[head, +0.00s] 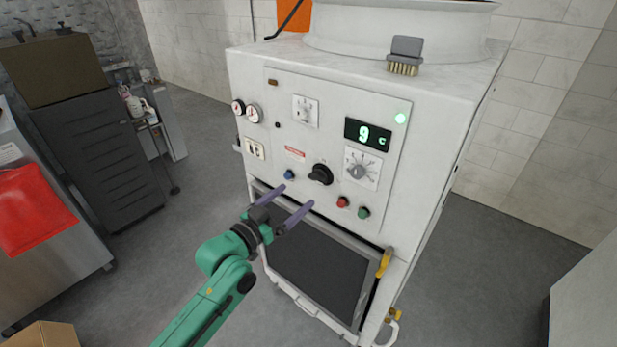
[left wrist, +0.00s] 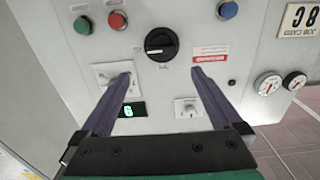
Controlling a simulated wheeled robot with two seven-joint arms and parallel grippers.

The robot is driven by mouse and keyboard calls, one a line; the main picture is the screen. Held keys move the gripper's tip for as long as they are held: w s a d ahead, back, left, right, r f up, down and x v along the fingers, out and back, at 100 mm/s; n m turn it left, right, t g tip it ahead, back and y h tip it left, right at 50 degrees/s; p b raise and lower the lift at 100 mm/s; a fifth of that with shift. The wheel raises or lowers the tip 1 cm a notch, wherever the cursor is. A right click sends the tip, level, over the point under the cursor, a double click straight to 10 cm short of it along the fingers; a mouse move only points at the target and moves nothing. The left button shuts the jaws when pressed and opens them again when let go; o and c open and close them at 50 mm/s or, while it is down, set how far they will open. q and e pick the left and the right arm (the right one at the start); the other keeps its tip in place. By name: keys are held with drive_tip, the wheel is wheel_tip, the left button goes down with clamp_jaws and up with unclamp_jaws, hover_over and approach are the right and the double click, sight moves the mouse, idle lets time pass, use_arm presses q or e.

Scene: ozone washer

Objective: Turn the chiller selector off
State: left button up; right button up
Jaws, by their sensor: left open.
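The black rotary selector (head: 320,174) sits low in the middle of the white machine's front panel, and it also shows in the left wrist view (left wrist: 160,45). Its label is too small to read, so I cannot confirm it is the chiller selector. My left gripper (head: 297,197) is open and empty, in front of and a little below the selector, apart from it. In the left wrist view, which shows the panel upside down, the two purple fingers (left wrist: 162,74) are spread either side of the selector's line. My right gripper is not in view.
Nearby on the panel are a blue button (head: 289,174), a red button (head: 342,202), a green button (head: 363,213), a grey dial (head: 358,170) and a display (head: 367,134) reading 9 C. Below is a dark door window (head: 320,265). A brush (head: 405,58) stands on top.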

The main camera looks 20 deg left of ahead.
sight(315, 180)
use_arm(q)
drive_tip(key=x, duration=0.5)
drive_tip(key=p+x, duration=0.1)
drive_tip(key=x, duration=0.2)
drive_tip(key=shift+w+a+f, duration=0.2)
drive_tip(key=shift+w, duration=0.15)
drive_tip(key=shift+w+d, duration=0.1)
drive_tip(key=shift+d, duration=0.05)
drive_tip(key=shift+c, duration=0.6)
drive_tip(key=c, duration=1.3)
drive_tip(key=shift+o, duration=0.2)
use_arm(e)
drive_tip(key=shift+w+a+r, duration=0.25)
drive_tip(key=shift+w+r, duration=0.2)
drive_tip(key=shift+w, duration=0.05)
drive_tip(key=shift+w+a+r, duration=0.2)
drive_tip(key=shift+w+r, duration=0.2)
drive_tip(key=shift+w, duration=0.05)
